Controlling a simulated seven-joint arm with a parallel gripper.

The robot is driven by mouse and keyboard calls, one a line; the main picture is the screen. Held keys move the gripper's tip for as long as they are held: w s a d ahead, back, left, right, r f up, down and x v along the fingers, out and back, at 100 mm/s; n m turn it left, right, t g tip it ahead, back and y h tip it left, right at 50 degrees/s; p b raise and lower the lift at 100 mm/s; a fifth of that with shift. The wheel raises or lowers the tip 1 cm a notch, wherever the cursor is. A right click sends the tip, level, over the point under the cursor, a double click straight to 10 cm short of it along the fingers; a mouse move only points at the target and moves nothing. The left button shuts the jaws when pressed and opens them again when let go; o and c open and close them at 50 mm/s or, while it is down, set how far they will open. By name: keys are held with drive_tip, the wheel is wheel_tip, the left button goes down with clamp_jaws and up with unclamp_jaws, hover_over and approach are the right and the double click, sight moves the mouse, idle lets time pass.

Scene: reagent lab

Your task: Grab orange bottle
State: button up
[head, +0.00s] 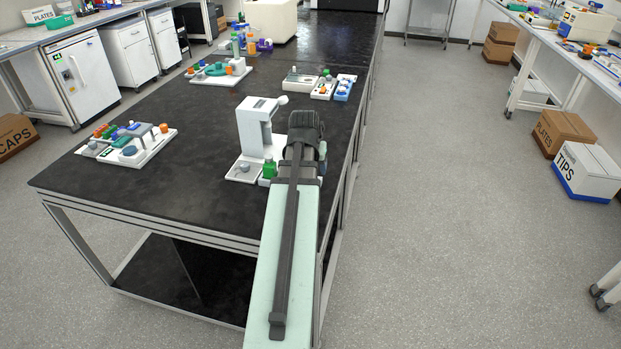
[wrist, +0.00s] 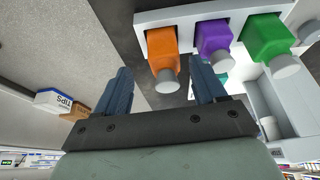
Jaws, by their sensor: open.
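The orange bottle (wrist: 162,45) with a grey cap shows in the wrist view, in the first place of a white holder (wrist: 182,13). A purple bottle (wrist: 213,37) and a green bottle (wrist: 265,36) sit beside it. My gripper (wrist: 160,66) is open and empty. In the picture the orange bottle appears between its two fingers, nearer the right one; I cannot tell the depth gap. In the head view my arm hides the gripper and the orange bottle; the green bottle (head: 269,168) shows at its left edge.
A white stand-like device (head: 254,125) rises beside my arm on the black bench (head: 190,185). Small parts trays (head: 150,148) stand at the left, others (head: 218,72) farther back. The bench's front left is clear. Boxes (head: 587,170) stand on the floor at right.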

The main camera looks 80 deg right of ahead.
drive_tip(key=shift+w+x, duration=0.15)
drive_tip(key=shift+x, duration=1.1)
drive_tip(key=shift+w+x, duration=0.1)
drive_tip(key=shift+x, duration=1.2)
drive_tip(key=c, duration=1.1)
drive_tip(key=shift+r, duration=0.1)
